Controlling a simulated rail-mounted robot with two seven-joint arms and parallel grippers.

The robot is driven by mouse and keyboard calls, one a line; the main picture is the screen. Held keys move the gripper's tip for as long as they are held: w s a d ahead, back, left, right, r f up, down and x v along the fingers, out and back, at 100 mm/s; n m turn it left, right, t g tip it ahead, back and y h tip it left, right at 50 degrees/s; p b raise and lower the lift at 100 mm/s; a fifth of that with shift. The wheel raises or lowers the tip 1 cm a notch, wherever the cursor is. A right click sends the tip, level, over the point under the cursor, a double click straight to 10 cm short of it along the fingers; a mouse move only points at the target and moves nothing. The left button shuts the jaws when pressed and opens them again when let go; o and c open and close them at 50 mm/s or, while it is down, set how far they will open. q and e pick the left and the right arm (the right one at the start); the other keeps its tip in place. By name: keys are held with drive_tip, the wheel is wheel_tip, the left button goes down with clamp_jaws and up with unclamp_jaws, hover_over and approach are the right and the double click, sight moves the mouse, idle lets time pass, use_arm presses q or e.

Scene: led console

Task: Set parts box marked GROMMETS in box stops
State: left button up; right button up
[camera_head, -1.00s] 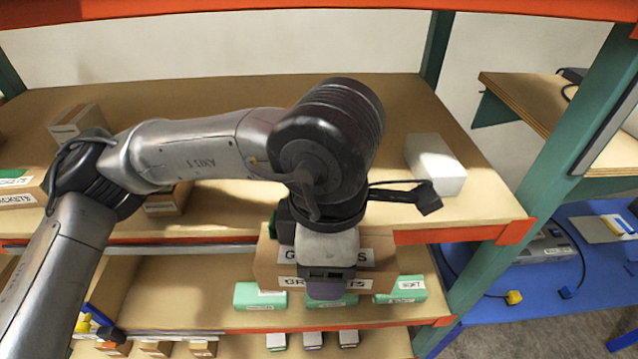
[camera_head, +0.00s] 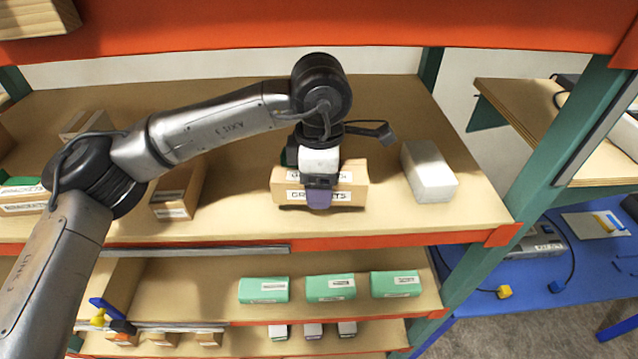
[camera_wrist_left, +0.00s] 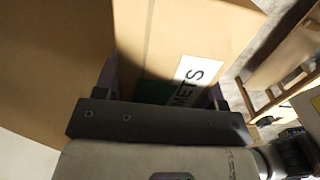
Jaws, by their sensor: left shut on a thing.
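The brown parts box (camera_head: 356,193) is in my left gripper (camera_head: 319,192), over the front right part of the upper shelf (camera_head: 390,222). Its white label is partly covered by the gripper; the visible letters fit GROMMETS. I cannot tell whether the box touches the shelf. In the left wrist view the box (camera_wrist_left: 185,45) fills much of the picture, with label letters "METS" between the fingers of my left gripper (camera_wrist_left: 163,92). A green patch shows beside the label. I cannot clearly make out the box stops. My right gripper is out of view.
A white block (camera_head: 428,172) stands to the right of the held box. A brown box (camera_head: 178,195) stands to the left, with more boxes farther left. Several green boxes (camera_head: 330,288) sit on the shelf below. An orange beam (camera_head: 330,22) crosses above.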

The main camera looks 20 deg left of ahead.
use_arm(q)
drive_tip(key=shift+w+a+r+p, duration=0.1)
drive_tip(key=shift+w+a+p, duration=0.25)
drive_tip(key=shift+w, duration=0.35)
wheel_tip(320, 180, down, 3)
drive_tip(key=shift+f+b, duration=0.1)
drive_tip(key=shift+b, duration=0.95)
drive_tip(key=shift+f, duration=0.15)
drive_tip(key=shift+f, duration=0.15)
drive_tip(key=o, duration=1)
